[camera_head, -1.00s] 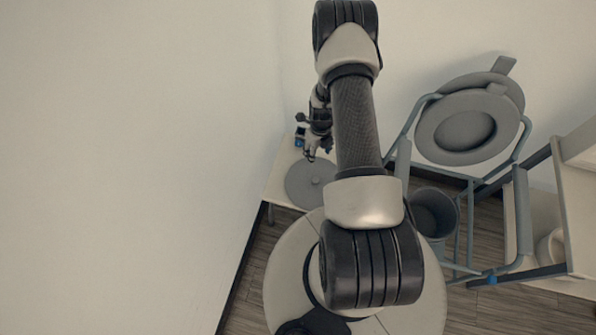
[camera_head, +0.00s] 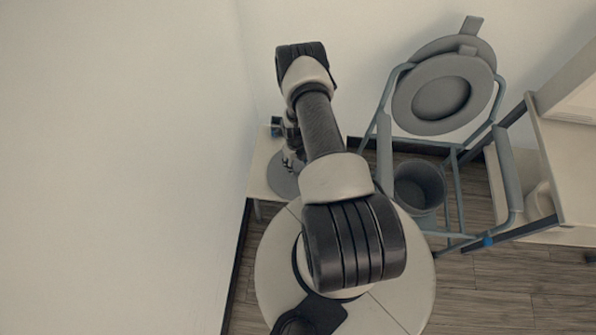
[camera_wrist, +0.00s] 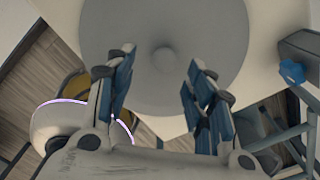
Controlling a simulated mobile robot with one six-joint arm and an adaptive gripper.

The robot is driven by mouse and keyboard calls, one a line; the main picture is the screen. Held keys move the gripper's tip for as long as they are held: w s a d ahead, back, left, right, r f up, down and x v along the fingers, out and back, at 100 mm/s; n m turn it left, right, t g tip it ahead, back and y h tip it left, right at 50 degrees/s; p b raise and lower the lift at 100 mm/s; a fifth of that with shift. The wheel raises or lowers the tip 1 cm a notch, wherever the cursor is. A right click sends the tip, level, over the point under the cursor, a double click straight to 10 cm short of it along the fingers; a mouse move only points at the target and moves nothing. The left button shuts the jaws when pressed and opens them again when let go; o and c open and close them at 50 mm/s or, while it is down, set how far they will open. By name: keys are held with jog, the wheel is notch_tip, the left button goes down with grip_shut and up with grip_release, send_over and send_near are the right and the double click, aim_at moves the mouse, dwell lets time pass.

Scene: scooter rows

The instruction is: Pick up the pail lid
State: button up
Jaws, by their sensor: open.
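The pail lid is a round grey disc with a small round knob at its centre. In the head view the lid (camera_head: 282,185) lies on a small pale table by the wall, partly hidden by my arm and gripper. In the wrist view the lid (camera_wrist: 205,35) fills the upper middle, its knob between and just beyond my fingertips. My gripper (camera_wrist: 160,72) is open, with blue and dark finger pads apart on either side and nothing held. In the head view my gripper (camera_head: 291,160) is small and partly covered, over the lid's far part.
A commode chair with a grey seat (camera_head: 440,92) and blue-grey frame stands to the right. An open grey pail (camera_head: 418,186) sits within its frame. A small blue-and-dark object (camera_head: 276,126) is at the table's (camera_head: 258,178) back. A wall borders the left.

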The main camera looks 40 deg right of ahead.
jog(key=f, duration=0.1)
jog(key=f+b, duration=0.1)
jog(key=f, duration=0.1)
jog(key=f+b, duration=0.1)
jog(key=f, duration=0.1)
jog(key=shift+s+d, duration=0.15)
jog(key=shift+d, duration=0.2)
grip_shut()
